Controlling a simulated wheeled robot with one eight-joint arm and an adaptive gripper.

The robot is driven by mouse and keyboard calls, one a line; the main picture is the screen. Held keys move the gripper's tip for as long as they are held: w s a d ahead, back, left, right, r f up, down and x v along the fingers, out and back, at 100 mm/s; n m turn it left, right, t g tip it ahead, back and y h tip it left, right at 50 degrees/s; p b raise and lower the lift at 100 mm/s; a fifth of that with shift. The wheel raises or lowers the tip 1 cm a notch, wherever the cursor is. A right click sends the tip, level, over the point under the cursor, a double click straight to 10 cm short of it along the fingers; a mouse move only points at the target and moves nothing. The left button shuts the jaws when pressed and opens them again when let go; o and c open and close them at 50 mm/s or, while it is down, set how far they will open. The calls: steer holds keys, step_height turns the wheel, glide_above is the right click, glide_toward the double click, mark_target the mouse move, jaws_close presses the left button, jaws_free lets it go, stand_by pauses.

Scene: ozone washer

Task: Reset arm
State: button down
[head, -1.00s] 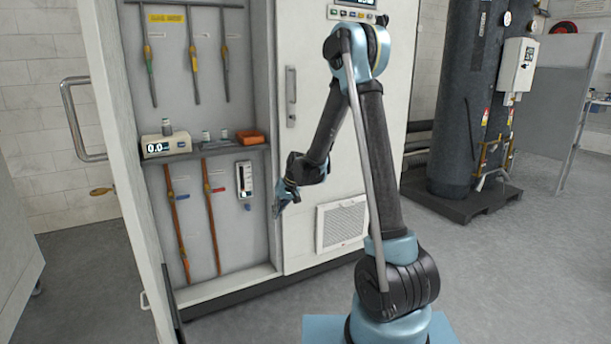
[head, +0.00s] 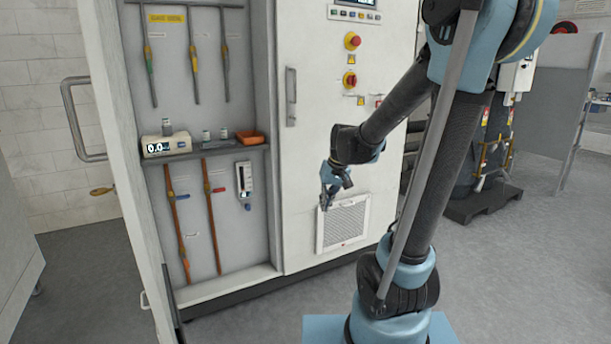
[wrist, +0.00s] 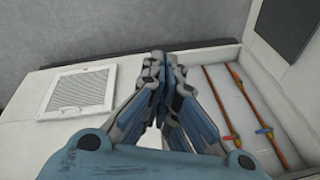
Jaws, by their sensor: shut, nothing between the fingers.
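My gripper (head: 328,197) hangs at the end of my bent arm in front of the white cabinet door, just above and left of the vent grille. In the wrist view the blue fingers of my gripper (wrist: 160,62) meet at their tips, with nothing between them. The gripper appears apart from the cabinet (head: 310,240).
The cabinet's left bay is open, with hanging rods, a shelf (head: 205,151), a display unit (head: 166,146) and an orange tray (head: 250,137). Its open door (head: 115,150) stands at left. The vent grille (head: 343,224) is low on the cabinet.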

steer(key=s+d+f, duration=0.1)
steer(key=s+d, duration=0.3)
steer(key=s, duration=0.3)
steer(key=s+d+f+m+h, duration=0.1)
steer(key=s+d+f, duration=0.1)
steer(key=s+d, duration=0.2)
steer(key=s+d+f+h, duration=0.1)
steer(key=s+d, duration=0.3)
steer(key=s, duration=0.6)
steer(key=shift+s+d+f+m, duration=0.2)
steer(key=shift+s+m, duration=0.05)
steer(key=shift+m, duration=0.05)
